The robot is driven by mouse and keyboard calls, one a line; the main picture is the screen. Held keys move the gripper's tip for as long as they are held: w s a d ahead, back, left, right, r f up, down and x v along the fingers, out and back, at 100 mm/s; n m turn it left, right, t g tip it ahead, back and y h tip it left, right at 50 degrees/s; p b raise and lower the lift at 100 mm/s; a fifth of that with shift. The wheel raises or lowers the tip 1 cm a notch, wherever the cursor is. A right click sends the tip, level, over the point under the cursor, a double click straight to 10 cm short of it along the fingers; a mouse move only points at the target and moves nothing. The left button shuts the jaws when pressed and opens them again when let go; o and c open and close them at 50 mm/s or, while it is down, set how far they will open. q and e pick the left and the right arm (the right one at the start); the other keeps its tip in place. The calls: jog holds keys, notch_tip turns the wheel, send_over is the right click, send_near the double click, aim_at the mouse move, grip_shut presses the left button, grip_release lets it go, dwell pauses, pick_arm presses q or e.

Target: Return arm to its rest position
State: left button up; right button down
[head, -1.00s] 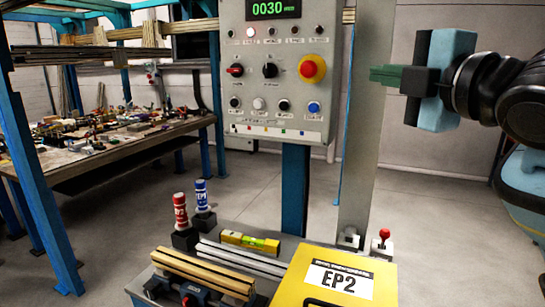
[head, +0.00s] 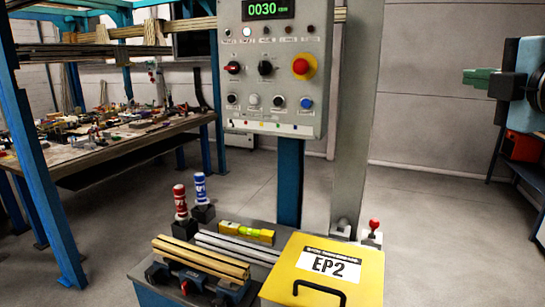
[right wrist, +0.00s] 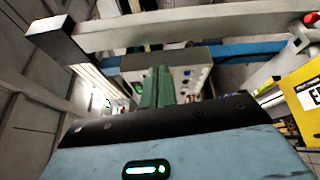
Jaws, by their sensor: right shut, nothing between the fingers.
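My right gripper (head: 482,77) is at the right edge of the head view, with its green fingers together and nothing between them. It points left, in open air, well apart from the control panel. In the right wrist view its green fingers (right wrist: 157,88) also show closed and empty. The grey control panel (head: 277,115) stands in the middle with a display reading 0030, a red emergency button (head: 300,66) on a yellow ring, knobs and several buttons. My left gripper is not in view.
A workbench (head: 330,225) below the panel carries a yellow EP2 box (head: 320,290), a spirit level (head: 247,232), red and blue markers and a clamped wooden piece. A cluttered table (head: 110,150) stands at the left under blue posts. The floor at the right is mostly clear.

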jog(key=w+d+f+m+g, duration=0.15)
jog(key=w+f, duration=0.25)
jog(key=f, duration=0.9)
jog(key=w+d+f+m+g, duration=0.1)
jog(key=w+d+f+m, duration=0.2)
jog(key=f, duration=0.9)
jog(key=s+d+f+m+g, duration=0.1)
jog(key=s+f+g, duration=0.15)
jog(key=f, duration=0.95)
jog(key=s+d+f+m+g, duration=0.15)
jog(key=s+f, duration=0.25)
jog(key=f, duration=0.8)
jog(key=s+d+f+m+g, duration=0.2)
jog(key=s+f+g, duration=0.1)
jog(key=s+f, duration=2)
jog(key=s+a+m, duration=0.1)
jog(key=a+m, duration=0.3)
jog(key=a, duration=0.5)
jog(key=s+a+f+m+t, duration=0.1)
jog(key=a+m, duration=0.4)
jog(key=a, duration=0.5)
jog(key=shift+s+a+f+y, duration=0.3)
jog(key=shift+s, duration=0.5)
